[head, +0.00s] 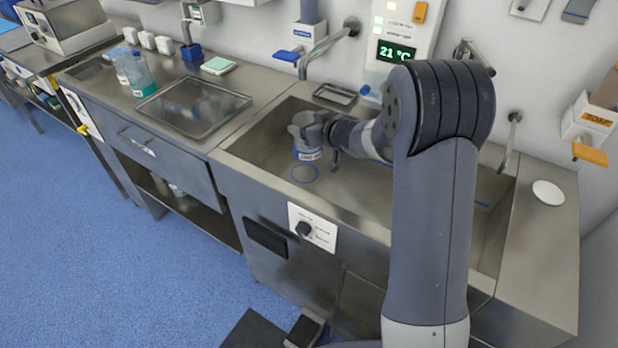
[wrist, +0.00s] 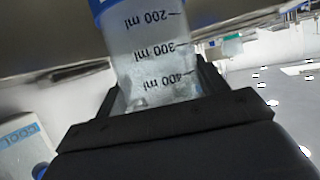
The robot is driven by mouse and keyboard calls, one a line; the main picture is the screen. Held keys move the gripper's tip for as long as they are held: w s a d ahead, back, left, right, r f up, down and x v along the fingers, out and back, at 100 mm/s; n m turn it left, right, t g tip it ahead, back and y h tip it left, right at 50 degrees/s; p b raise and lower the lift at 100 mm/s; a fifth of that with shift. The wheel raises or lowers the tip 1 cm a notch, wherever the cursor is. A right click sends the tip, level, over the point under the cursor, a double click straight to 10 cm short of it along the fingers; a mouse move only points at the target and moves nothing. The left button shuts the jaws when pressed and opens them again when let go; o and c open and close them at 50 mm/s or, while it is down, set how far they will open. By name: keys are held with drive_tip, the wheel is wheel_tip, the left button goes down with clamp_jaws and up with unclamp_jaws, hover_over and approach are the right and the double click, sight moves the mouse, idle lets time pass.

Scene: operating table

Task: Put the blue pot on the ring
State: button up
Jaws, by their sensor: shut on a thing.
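The blue pot (head: 307,154) is a greyish, see-through pot with a blue, lettered band around its lower part. My gripper (head: 318,128) is shut on its upper part and holds it roughly upright over the sink. In the wrist view the pot (wrist: 152,50) sits between the jaws, with ml marks upside down and blue at the picture's top. The ring (head: 305,174) is a thin blue outline on the sink floor. It shows just below the pot in the head view. I cannot tell the exact height of the pot above the floor.
The steel sink (head: 262,150) has raised walls around the ring. A tap (head: 330,42) hangs over its back. A small dark tray (head: 335,93) lies on the back ledge. A steel tray (head: 193,106) and a green-liquid bottle (head: 140,78) stand left; a white disc (head: 548,193) lies right.

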sight(303, 121)
drive_tip(key=x, duration=0.1)
drive_tip(key=b+x, duration=0.1)
drive_tip(key=x, duration=0.1)
drive_tip(key=shift+w+d, duration=0.2)
drive_tip(key=shift+d, duration=0.05)
drive_tip(key=shift+w+f, duration=0.1)
drive_tip(key=shift+w, duration=0.15)
wheel_tip(303, 121, down, 9)
drive_tip(key=b, duration=0.3)
drive_tip(key=shift+d+f, duration=0.1)
drive_tip(key=shift+f, duration=0.15)
drive_tip(key=shift+f+b, duration=0.3)
drive_tip(key=o, duration=1.3)
